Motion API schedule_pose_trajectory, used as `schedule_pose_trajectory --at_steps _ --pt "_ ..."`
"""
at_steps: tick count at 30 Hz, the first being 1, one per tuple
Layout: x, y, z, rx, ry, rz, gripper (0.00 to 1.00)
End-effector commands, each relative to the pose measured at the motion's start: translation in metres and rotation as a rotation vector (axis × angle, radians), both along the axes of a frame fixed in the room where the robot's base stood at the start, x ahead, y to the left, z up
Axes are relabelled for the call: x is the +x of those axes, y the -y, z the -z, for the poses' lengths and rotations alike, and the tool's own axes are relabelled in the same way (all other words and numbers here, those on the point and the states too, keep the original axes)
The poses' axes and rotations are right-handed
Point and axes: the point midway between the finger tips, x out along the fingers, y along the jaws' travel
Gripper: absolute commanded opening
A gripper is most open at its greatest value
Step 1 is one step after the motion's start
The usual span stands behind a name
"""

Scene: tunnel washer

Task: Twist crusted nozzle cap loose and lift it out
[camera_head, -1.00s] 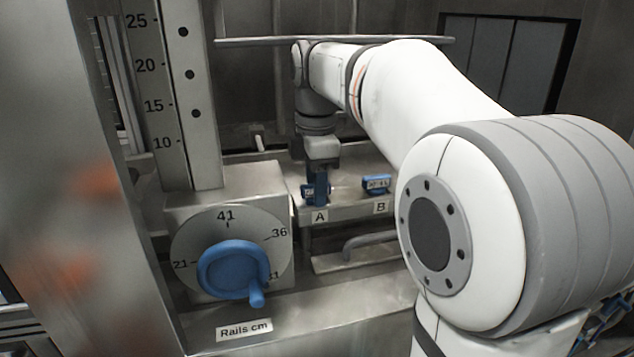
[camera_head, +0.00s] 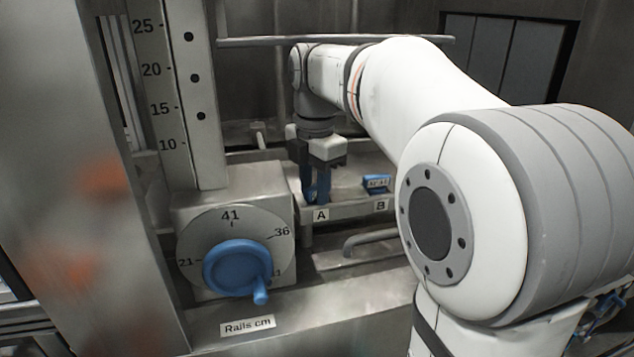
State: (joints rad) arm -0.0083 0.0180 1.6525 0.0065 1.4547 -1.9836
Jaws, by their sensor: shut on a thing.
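My gripper (camera_head: 315,194) points straight down at the station marked A on a metal ledge at the back. It is shut on a small blue piece (camera_head: 312,198) there, which I take to be the nozzle cap. The fingers hide most of this piece, so its crust does not show. I cannot tell whether it is seated or raised. A second blue piece (camera_head: 376,182) with a small label sits at station B, to the right, apart from my gripper.
A blue handwheel (camera_head: 236,268) on a dial marked "Rails cm" stands at the front left. A numbered upright rail (camera_head: 180,100) rises behind it. A horizontal bar (camera_head: 255,41) crosses above my wrist. A pipe handle (camera_head: 369,241) lies below the ledge.

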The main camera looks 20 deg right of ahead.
Motion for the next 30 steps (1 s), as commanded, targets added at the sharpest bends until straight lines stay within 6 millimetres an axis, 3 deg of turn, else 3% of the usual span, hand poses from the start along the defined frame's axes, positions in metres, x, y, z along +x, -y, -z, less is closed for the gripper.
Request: schedule_pose_trajectory --at_steps 1,16,24,30 --pt "0.0003 0.0049 0.0137 -0.013 -0.024 -0.042 0.12" --pt "0.0008 0.006 0.0149 -0.015 -0.022 -0.156 0.11" --pt "0.0005 0.0061 0.0138 -0.017 -0.024 -0.39 0.11" --pt "0.0007 0.0062 0.0153 -0.018 -0.023 -0.47 0.11"
